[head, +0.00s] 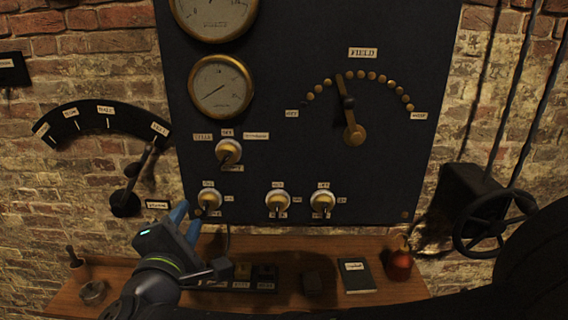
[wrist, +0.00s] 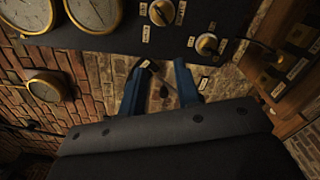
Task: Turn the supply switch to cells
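The supply switch (head: 228,152) is a round brass-and-cream rotary knob on the dark panel, below the lower gauge. The cells label (head: 202,137) is at its upper left, with one label above it and another at its upper right. Its pointer direction is too small to tell. It also appears as the upper knob in the wrist view (wrist: 162,12). My gripper (head: 186,221) has blue fingers, standing apart and empty, below and left of the switch, near the lower left knob. The wrist view shows the gap between the fingertips (wrist: 162,64); the switch is beyond them, untouched.
A row of three similar knobs (head: 278,202) sits below the switch. A lever (head: 140,176) on a curved scale is on the brick wall at left. A wooden shelf (head: 330,245) holds a dark book (head: 357,275) and a red object (head: 399,265). A handwheel (head: 493,222) is at right.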

